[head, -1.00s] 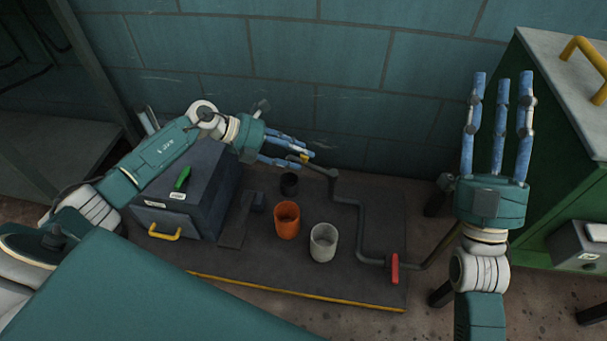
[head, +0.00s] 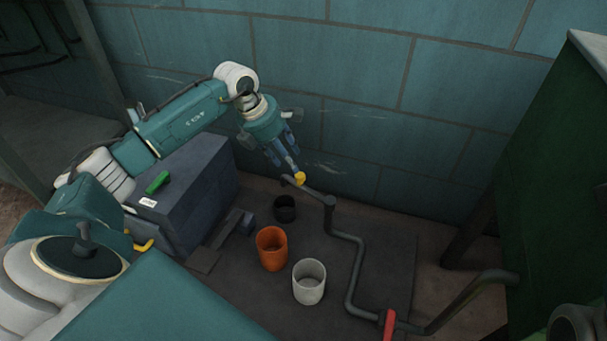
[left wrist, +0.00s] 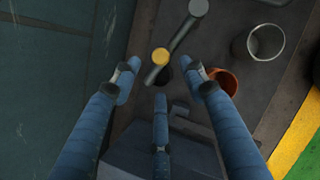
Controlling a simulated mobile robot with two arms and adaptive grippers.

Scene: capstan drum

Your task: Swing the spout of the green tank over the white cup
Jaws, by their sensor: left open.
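The green tank (head: 560,180) stands at the right edge of the head view. A dark pipe (head: 357,262) runs from it to a swivel spout (head: 317,192) with a yellow knob (head: 300,178) near its free end. The spout points left, behind the cups. The white cup (head: 309,284) stands right of the orange cup (head: 271,260). My left gripper (head: 291,168) is open, fingers down, at the knob. In the left wrist view the knob (left wrist: 160,56) shows between the spread fingertips; contact cannot be told. My right gripper is out of view.
A black cup (head: 284,210) stands in front of the spout's free end. A dark box (head: 190,185) with a green handle is at the left. A red valve handle (head: 388,323) sits on the pipe. The block wall is close behind.

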